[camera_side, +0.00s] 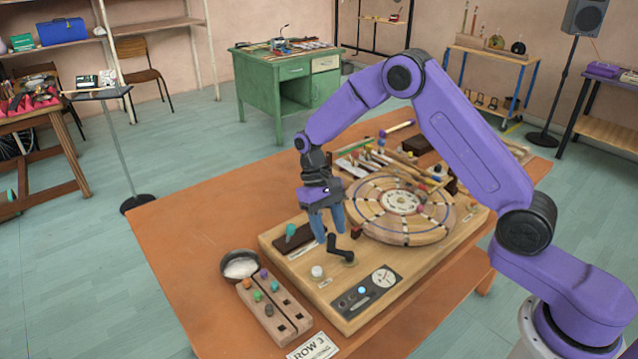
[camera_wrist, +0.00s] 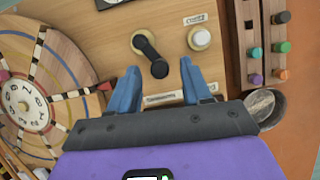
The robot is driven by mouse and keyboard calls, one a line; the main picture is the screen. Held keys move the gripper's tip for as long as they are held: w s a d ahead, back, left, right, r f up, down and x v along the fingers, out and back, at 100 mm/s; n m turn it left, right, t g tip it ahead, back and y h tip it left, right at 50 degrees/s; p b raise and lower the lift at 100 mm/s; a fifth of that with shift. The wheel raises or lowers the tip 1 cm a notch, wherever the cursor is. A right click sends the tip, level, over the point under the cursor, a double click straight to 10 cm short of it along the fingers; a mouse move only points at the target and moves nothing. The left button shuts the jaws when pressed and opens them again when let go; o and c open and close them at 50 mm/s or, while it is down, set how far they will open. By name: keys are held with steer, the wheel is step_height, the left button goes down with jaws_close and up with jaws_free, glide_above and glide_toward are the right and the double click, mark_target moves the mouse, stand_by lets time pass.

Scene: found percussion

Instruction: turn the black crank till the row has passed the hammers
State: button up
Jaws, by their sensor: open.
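The black crank (camera_side: 342,252) stands on the wooden board, and its raised handle end points toward my gripper. In the wrist view the crank (camera_wrist: 150,56) runs from a ringed hub to a round black knob lying between my fingertips. My gripper (camera_side: 329,236) is open, its two blue fingers pointing down around or just above that knob; I cannot tell the exact height. In the wrist view the gripper (camera_wrist: 160,68) holds nothing. The round wooden wheel (camera_side: 380,224) with dark ring lines and a pale numbered centre lies behind the crank. Small sticks around its far edge are too small to identify.
A white knob (camera_side: 317,271) and a dark panel with a dial (camera_side: 366,291) sit near the crank. A peg block (camera_side: 257,311), a metal bowl (camera_side: 240,278) and a "ROW 3" card (camera_side: 313,347) lie at the front left. The table's left part is clear.

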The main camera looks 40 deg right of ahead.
steer(key=v, duration=1.5)
steer(key=shift+s+a, duration=0.1)
steer(key=shift+s, duration=0.05)
steer(key=s+a+r+n+t+h, duration=0.1)
steer(key=s+a+r+n, duration=0.15)
steer(key=s, duration=0.55)
steer(key=s+a+r+n+t, duration=0.15)
steer(key=s+n, duration=0.25)
steer(key=s, duration=0.5)
steer(key=s+d+f+n+t, duration=0.1)
steer(key=s+d+f+n, duration=0.1)
steer(key=s, duration=0.8)
steer(key=s+d+f+n+t+y, duration=0.1)
steer(key=s+d+n, duration=0.4)
steer(key=s, duration=0.5)
steer(key=shift+d+f, duration=0.55)
steer(key=shift+f, duration=0.2)
